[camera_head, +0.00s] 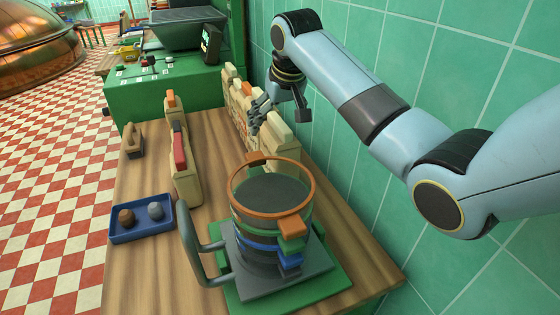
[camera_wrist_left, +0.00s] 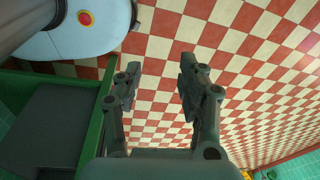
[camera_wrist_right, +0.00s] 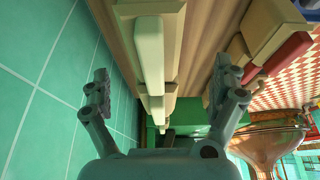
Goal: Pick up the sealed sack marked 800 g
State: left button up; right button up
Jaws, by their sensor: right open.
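Several tan sacks (camera_head: 238,108) with cream clips stand in a row along the tiled wall in the head view. Any weight marks are too small to read, so I cannot tell which is the 800 g one. My right gripper (camera_head: 279,115) is open above the near part of this row. In the right wrist view a cream-clipped sack (camera_wrist_right: 150,55) shows between its spread fingers (camera_wrist_right: 160,88), untouched as far as I can see. A red-clipped sack (camera_head: 185,175) and an orange-clipped sack (camera_head: 171,107) stand further left. My left gripper (camera_wrist_left: 158,78) is open and empty over the floor.
A grey banded vessel (camera_head: 270,195) with an orange rim stands on a green base (camera_head: 325,295) at the front. A blue tray (camera_head: 143,232) and a brown brush-like object (camera_head: 133,140) lie left. A green unit (camera_head: 165,90) closes the far end; the wall (camera_head: 350,170) bounds the right.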

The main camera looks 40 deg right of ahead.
aim_at(277, 135)
jog(key=shift+w+d+f, duration=0.15)
jog(key=shift+w+f, duration=0.05)
jog(key=shift+f, duration=0.2)
jog(key=x, duration=0.5)
jog(key=shift+w+d+f, duration=0.1)
jog(key=shift+d+f, duration=0.1)
jog(key=shift+d, duration=0.1)
pick_arm(q)
jog(key=shift+w+d+r, duration=0.2)
jog(key=shift+d, duration=0.45)
jog(key=shift+a, duration=0.25)
jog(key=shift+r+p, duration=0.25)
jog(key=shift+p, duration=0.2)
pick_arm(e)
jog(key=shift+f, duration=0.2)
jog(key=c, duration=1.8)
jog(key=shift+r, duration=0.1)
